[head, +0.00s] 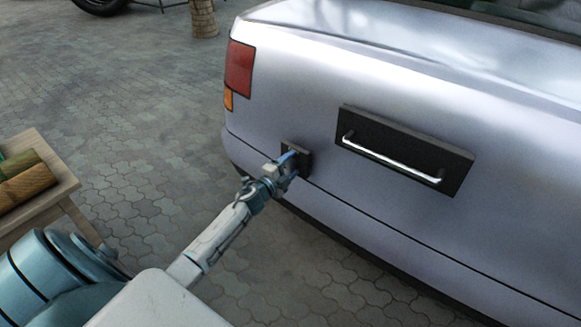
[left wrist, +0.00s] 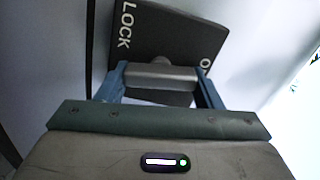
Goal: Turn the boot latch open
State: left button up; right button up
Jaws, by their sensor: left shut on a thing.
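The boot latch is a dark plate (head: 305,157) on the back of a silver car (head: 300,95), left of a black panel with a chrome handle (head: 390,157). In the left wrist view the latch plate (left wrist: 160,32) bears the word LOCK at left and a partly cut-off word starting with O at right. A grey latch knob (left wrist: 160,77) lies across between my fingers. My left gripper (head: 289,164) is at the latch, with its blue fingers closed on the ends of the knob. The gripper hides part of the plate. My right gripper is not in view.
A wooden table (head: 62,190) with bamboo-like pieces (head: 25,180) on it stands at the left. A red tail light (head: 239,68) is on the car's corner. The paved ground (head: 130,110) left of the car is mostly clear.

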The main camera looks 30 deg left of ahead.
pick_arm(q)
jog(key=shift+f+m, duration=0.15)
jog(key=shift+m, duration=0.85)
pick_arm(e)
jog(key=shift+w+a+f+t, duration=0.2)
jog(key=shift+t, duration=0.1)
pick_arm(q)
jog(key=o, duration=1)
jog(key=shift+s, duration=0.15)
